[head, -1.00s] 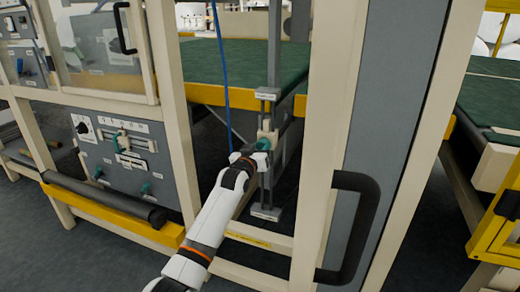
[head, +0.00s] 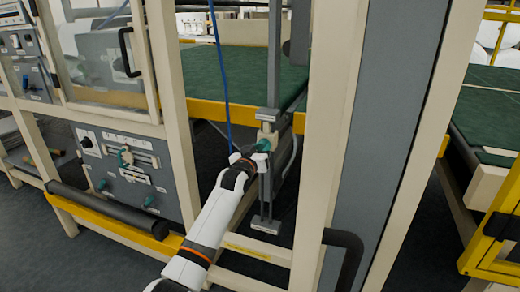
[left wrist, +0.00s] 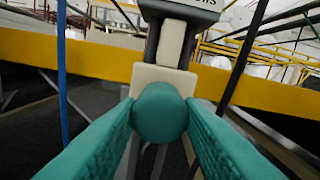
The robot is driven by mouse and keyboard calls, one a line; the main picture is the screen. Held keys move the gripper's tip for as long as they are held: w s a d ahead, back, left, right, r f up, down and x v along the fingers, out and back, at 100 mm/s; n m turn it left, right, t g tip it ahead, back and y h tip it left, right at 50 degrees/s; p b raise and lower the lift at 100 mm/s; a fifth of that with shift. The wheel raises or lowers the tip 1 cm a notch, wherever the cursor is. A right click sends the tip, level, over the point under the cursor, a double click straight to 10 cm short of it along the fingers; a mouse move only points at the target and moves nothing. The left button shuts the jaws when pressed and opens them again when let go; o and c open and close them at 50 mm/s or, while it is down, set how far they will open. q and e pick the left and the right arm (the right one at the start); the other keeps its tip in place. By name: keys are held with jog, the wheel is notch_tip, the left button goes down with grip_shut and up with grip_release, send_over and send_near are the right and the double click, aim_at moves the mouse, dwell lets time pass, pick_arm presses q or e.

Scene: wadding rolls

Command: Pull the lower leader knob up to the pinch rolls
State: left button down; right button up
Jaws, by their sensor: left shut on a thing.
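The lower leader knob (left wrist: 160,112) is a round teal knob on a cream carriage block (head: 267,135), which rides an upright grey guide rail (head: 266,188). My left gripper (head: 258,149) is shut on the knob, with a teal finger on either side of it in the left wrist view (left wrist: 160,125). The carriage sits close below the small labelled plate (head: 267,114) at the rail's top. A similar plate (head: 265,227) marks the rail's foot. I cannot clearly make out the pinch rolls. My right gripper is not in view.
A blue cable (head: 220,75) hangs just left of the rail. A cream post (head: 330,130) and a black handle (head: 345,250) stand to the right. A yellow beam (left wrist: 80,55) and green bed (head: 200,70) lie behind. A control panel (head: 125,165) is at the left.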

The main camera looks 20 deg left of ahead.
pick_arm(q)
jog(key=shift+a+r, duration=0.1)
jog(key=shift+r, duration=0.3)
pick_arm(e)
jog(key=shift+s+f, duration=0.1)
pick_arm(q)
jog(key=c, duration=1)
grip_release()
jog(key=shift+o, duration=0.2)
jog(key=shift+f, duration=0.15)
jog(key=shift+s, duration=0.2)
jog(key=s+p, duration=0.1)
jog(key=s, duration=1)
jog(key=shift+s+d, duration=0.3)
jog(key=shift+d, duration=0.1)
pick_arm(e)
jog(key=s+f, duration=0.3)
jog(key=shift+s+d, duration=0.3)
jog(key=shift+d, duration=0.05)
pick_arm(q)
jog(key=shift+f, duration=0.1)
